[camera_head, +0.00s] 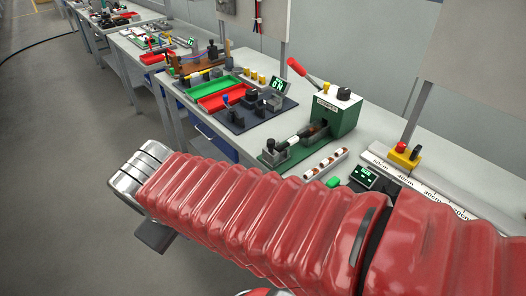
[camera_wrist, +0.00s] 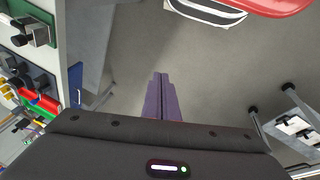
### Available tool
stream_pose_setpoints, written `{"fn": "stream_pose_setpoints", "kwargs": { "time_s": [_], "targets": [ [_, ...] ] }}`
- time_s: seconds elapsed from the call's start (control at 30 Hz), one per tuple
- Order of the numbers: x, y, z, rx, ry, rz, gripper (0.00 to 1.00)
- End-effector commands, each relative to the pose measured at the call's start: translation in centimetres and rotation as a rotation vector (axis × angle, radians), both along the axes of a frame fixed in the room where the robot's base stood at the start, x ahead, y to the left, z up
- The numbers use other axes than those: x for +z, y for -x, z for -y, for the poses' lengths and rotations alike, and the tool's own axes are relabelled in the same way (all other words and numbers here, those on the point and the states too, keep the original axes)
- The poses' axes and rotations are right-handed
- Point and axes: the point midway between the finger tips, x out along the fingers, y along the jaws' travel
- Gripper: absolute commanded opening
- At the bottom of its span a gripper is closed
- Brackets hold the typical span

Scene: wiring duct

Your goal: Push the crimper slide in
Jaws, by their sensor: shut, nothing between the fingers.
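The crimper (camera_head: 338,112) is a green box with a red lever and a black knob on top, standing on the bench in the head view. In front of it, on a green base, is a grey block with a dark knob, which looks like the slide (camera_head: 275,151). It stands apart from the box, with a thin pale-and-dark piece between them. A similar grey block with a black knob shows at the left edge of the wrist view (camera_wrist: 31,33). My gripper (camera_wrist: 161,76) is shut and empty, pointing over the grey floor, off the bench. Its fingertips cannot be made out in the head view.
A dark board (camera_head: 253,116) with knobs and a green tray (camera_head: 208,87) and red tray (camera_head: 222,98) lie left of the crimper. A ruler (camera_head: 421,185) and red button box (camera_head: 403,156) are at right.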

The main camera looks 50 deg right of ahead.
Motion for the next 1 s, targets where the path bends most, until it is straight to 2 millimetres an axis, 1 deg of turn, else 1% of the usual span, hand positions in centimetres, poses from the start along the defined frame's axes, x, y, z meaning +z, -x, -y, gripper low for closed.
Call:
{"fn": "stream_pose_setpoints", "kwargs": {
  "time_s": [0.03,0.1,0.23,0.4,0.57,0.73,0.87,1.0],
  "targets": [
    [-0.9,0.2,1.0,0.013,0.043,-0.059,0.00],
    [-1.9,0.6,2.5,0.036,0.104,-0.132,0.00],
    [-3.2,1.4,5.2,0.079,0.214,-0.270,0.00],
    [-4.4,2.1,8.6,0.145,0.356,-0.445,0.00],
    [-4.9,2.4,11.7,0.216,0.487,-0.606,0.00],
    [-5.2,2.1,14.7,0.300,0.622,-0.770,0.00],
    [-5.2,1.4,16.7,0.371,0.725,-0.889,0.00],
    [-5.4,0.3,18.6,0.454,0.836,-1.010,0.00]
  ]
}}
